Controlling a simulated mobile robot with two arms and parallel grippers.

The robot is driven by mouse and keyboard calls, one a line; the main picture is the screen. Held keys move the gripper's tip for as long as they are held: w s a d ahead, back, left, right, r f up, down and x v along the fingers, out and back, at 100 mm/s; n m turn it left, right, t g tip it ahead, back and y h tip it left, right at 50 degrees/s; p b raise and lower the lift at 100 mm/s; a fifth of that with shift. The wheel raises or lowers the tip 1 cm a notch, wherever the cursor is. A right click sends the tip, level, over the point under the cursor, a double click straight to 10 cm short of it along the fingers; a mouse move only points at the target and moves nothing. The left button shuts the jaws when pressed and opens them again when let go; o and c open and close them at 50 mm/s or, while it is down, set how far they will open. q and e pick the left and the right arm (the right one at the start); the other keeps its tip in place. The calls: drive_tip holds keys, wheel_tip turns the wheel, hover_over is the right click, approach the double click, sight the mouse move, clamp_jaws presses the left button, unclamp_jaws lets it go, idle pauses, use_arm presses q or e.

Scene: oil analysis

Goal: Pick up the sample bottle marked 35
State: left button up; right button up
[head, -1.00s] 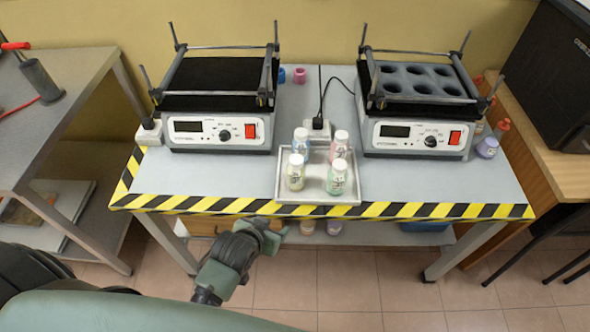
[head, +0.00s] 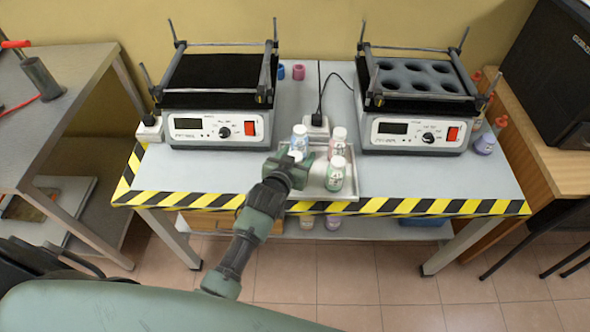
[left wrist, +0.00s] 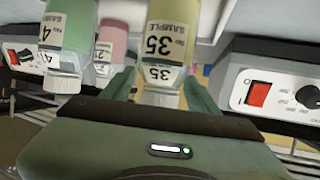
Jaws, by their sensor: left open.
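The sample bottle marked 35 (left wrist: 168,35) has a yellowish body, a white label and a pale cap. In the left wrist view it appears upside down between the two fingers of my left gripper (left wrist: 160,92). The fingers are open on either side of it; I cannot tell whether they touch it. In the head view my left gripper (head: 298,166) is over the front left of the tray (head: 318,193) and hides most of this bottle. My right gripper is not in view.
A green bottle (head: 335,174), a pink bottle (head: 338,142) and a blue bottle (head: 299,139) stand in the tray close by. Two shaker machines (head: 218,130) (head: 415,134) flank the tray. Striped tape (head: 430,207) marks the table's front edge.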

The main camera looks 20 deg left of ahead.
use_arm(q)
drive_tip(key=shift+w+f, duration=0.2)
drive_tip(key=shift+w, duration=0.25)
clamp_jaws()
drive_tip(key=shift+s, duration=0.1)
